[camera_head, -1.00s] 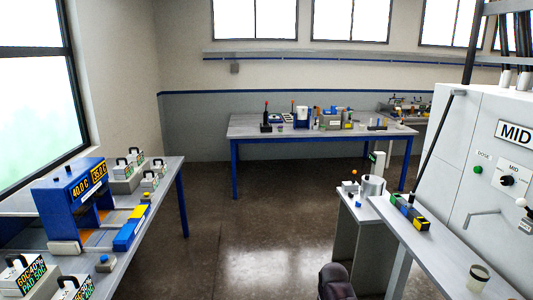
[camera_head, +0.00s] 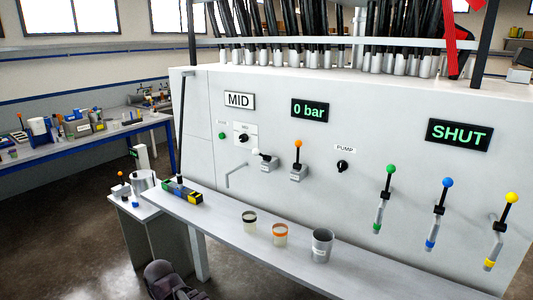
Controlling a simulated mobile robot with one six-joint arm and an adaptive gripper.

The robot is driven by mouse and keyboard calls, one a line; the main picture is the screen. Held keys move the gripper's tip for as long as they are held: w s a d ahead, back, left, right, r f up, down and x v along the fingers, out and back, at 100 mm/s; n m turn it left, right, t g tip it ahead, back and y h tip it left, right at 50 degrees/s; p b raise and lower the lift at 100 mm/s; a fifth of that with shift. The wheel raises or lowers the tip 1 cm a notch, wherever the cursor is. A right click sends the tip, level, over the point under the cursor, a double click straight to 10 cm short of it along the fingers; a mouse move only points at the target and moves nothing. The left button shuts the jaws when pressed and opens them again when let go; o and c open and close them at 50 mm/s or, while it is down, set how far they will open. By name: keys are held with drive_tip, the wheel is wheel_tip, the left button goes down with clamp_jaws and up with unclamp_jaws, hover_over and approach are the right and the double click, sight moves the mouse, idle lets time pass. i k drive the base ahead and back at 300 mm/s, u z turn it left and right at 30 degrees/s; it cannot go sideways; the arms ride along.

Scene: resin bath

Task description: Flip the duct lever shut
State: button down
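No lever here carries a readable duct label, so I cannot tell which one is the duct lever. On the white machine's front, a green-knobbed lever (camera_head: 385,197), a blue-knobbed lever (camera_head: 438,212) and a yellow-knobbed lever (camera_head: 502,227) stand with their knobs up. A display reading SHUT (camera_head: 459,135) is above them. An orange-knobbed lever (camera_head: 297,160) points up under the 0 bar display (camera_head: 310,111). A white-knobbed lever (camera_head: 265,159) is left of it. A dark part at the bottom edge seems to be my gripper (camera_head: 168,281), far from the levers; its fingers cannot be made out.
A narrow shelf (camera_head: 340,277) runs along the machine's front, holding a black-rimmed cup (camera_head: 249,222), an orange-rimmed cup (camera_head: 280,234) and a metal beaker (camera_head: 322,245). A red part (camera_head: 461,35) hangs among dark rods at top right. Open floor (camera_head: 80,235) lies at left.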

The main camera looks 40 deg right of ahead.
sight(255, 152)
drive_tip(key=z, duration=1.1)
